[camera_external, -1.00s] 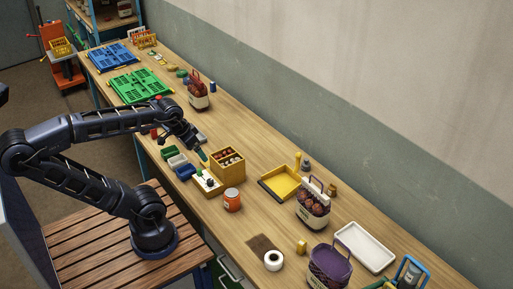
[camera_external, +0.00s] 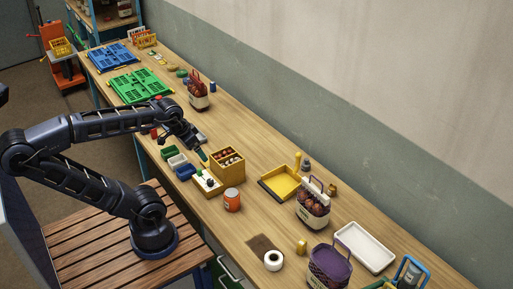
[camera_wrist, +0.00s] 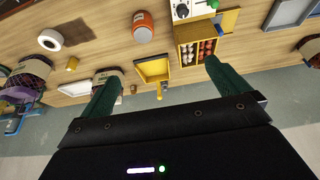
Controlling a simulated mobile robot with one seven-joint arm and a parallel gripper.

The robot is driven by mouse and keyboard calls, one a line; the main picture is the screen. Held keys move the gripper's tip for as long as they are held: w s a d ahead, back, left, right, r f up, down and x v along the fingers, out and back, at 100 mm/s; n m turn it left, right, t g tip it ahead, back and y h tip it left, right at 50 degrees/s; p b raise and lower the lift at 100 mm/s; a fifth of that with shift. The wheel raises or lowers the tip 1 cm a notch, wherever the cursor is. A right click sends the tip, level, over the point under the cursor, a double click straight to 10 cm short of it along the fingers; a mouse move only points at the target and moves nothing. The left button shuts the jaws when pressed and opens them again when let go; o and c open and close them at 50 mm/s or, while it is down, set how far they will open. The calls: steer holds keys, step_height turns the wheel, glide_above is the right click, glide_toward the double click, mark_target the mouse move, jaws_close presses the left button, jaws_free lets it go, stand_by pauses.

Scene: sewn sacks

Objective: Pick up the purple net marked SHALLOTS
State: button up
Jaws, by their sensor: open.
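The purple net (camera_external: 329,268) stands at the near right end of the bench, cut close to the bottom of the external view. It has a purple top and a pale label band whose lettering is too small to read. In the wrist view the purple net (camera_wrist: 33,66) is at the far left, partly cut by the frame edge. My gripper (camera_external: 204,158) hangs over the bench by the yellow divided box, well away from the net. In the wrist view my gripper (camera_wrist: 163,88) shows two green fingers spread wide with nothing between them.
A net of reddish-brown produce (camera_external: 313,206) and a white tray (camera_external: 364,247) stand near the purple net. A tape roll (camera_external: 273,260), orange can (camera_external: 232,200), yellow tray (camera_external: 281,184) and yellow divided box (camera_external: 228,165) lie between. Some bare bench (camera_external: 250,222) shows among them.

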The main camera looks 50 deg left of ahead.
steer(key=shift+w+d, duration=0.1)
steer(key=w+d+r+m+h, duration=0.1)
steer(key=w+d+r+m, duration=0.3)
steer(key=w+d, duration=0.6)
steer(key=m+g+h, duration=0.3)
steer(key=m+g, duration=0.2)
steer(key=m, duration=0.9)
glide_above(333, 270)
steer(key=a, duration=0.2)
step_height(333, 270, down, 19)
steer(key=shift+c, duration=0.4)
